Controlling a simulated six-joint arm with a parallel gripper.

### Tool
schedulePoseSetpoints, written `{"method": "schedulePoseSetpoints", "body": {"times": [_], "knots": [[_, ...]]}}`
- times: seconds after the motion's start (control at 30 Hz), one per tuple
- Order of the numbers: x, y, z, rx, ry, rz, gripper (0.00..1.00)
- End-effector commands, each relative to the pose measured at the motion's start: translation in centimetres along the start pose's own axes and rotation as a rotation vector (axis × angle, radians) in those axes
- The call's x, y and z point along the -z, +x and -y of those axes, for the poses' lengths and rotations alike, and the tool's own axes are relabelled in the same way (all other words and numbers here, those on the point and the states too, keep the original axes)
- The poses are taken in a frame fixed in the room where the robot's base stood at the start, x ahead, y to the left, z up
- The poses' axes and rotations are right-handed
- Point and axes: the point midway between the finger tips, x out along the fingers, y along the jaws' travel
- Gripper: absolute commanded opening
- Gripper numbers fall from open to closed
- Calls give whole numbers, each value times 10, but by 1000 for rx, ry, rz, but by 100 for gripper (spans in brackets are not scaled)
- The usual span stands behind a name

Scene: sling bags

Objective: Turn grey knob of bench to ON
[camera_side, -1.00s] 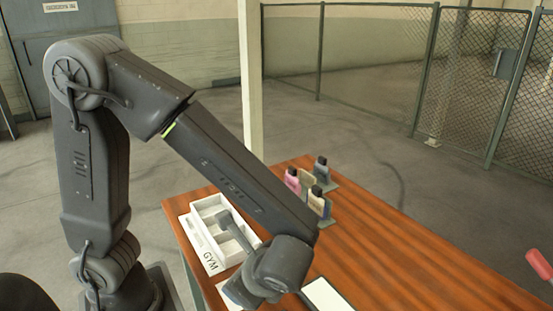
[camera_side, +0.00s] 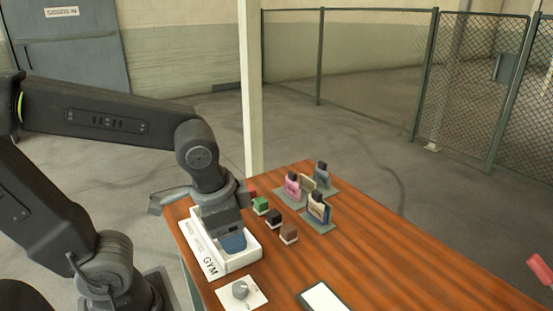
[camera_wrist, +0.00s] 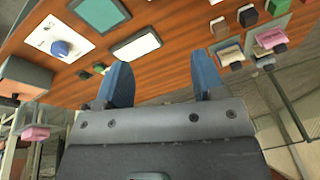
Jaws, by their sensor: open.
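The grey knob (camera_side: 240,290) sits on a white plate on the bench (camera_side: 400,270), near its front edge in the side view. Its pointer setting and any ON mark are too small to read. My gripper (camera_side: 233,243) points down over the white GYM tray, behind the knob and apart from it. In the wrist view my gripper (camera_wrist: 162,74) shows two blue fingers spread wide with nothing between them. I cannot make out the grey knob there; a blue knob (camera_wrist: 61,48) on a white plate shows at the upper left.
The white GYM tray (camera_side: 240,262) lies under my gripper. A green box (camera_side: 260,205), black box (camera_side: 273,217) and brown box (camera_side: 288,232) stand beside it. Small bags (camera_side: 318,208) stand behind. A white-faced panel (camera_side: 325,298) lies right of the grey knob. Right of that is bare wood.

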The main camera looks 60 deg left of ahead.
Motion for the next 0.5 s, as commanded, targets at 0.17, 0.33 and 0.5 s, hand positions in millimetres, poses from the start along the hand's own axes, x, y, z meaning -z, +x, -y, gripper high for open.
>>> {"method": "schedulePoseSetpoints", "body": {"times": [0.17,0.33,0.5], "knots": [[-1,-15,11,-15,-146,-121,63],[-1,-24,17,-24,-237,-197,63],[2,-33,23,-28,-317,-249,63]]}}
